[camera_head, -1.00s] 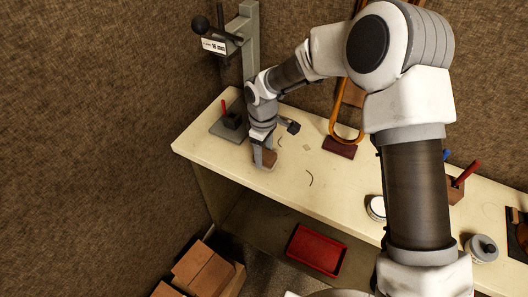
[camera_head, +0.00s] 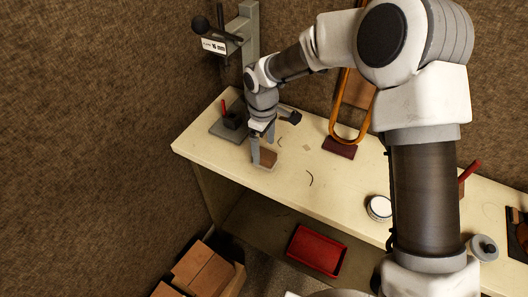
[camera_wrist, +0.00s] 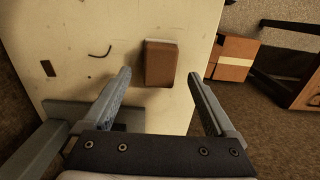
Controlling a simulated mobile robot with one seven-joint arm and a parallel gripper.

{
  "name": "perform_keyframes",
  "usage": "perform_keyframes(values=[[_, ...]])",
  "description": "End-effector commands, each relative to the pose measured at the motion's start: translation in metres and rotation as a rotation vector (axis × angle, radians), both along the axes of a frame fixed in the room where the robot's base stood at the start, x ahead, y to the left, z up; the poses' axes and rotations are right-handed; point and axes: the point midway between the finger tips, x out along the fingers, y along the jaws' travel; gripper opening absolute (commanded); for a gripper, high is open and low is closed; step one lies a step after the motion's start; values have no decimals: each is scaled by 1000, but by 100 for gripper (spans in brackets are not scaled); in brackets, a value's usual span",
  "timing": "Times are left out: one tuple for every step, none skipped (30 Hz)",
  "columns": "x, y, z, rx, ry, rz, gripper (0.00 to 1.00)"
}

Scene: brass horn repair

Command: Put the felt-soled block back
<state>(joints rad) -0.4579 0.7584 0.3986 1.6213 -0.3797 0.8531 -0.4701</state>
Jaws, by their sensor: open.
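A brown block (camera_head: 267,157), which I take for the felt-soled block, rests on the bench near its front left edge. A pale edge shows along one side of it in the wrist view (camera_wrist: 161,64); its underside is hidden. My gripper (camera_head: 263,153) is open just above the block, with no hold on it visible. In the wrist view, my gripper's two fingers (camera_wrist: 160,75) are spread wide, and the block lies beyond and between their tips with clear gaps on both sides.
A grey press (camera_head: 250,45) with a label stands at the bench's back left corner. A dark red block (camera_head: 340,147) sits beneath an orange tube. A round white tin (camera_head: 379,207) stands to the right. A red tray (camera_head: 317,249) lies below the bench; cardboard boxes (camera_head: 203,270) are at front left.

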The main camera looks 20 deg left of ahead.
Motion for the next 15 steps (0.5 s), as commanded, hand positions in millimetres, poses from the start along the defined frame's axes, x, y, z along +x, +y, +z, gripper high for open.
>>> perform_keyframes(values=[[1, 1, 14, 3, -4, 0, 91], [1, 1, 21, 4, -4, 0, 91], [1, 1, 29, 4, -4, -1, 91], [1, 1, 36, 4, -4, -1, 91], [1, 1, 42, 3, -4, -1, 91], [1, 1, 50, 2, -3, -1, 91], [1, 1, 56, 2, -3, -1, 91], [1, 1, 61, 3, -3, -1, 91], [1, 1, 67, 2, -2, 0, 91], [1, 2, 71, 2, -2, 0, 91], [1, 2, 75, 2, -2, 0, 91], [1, 2, 79, 1, -2, 0, 91], [1, 2, 82, 0, -1, 0, 91], [1, 2, 84, 0, -1, 0, 91], [0, 2, 86, 0, -1, 0, 91]])
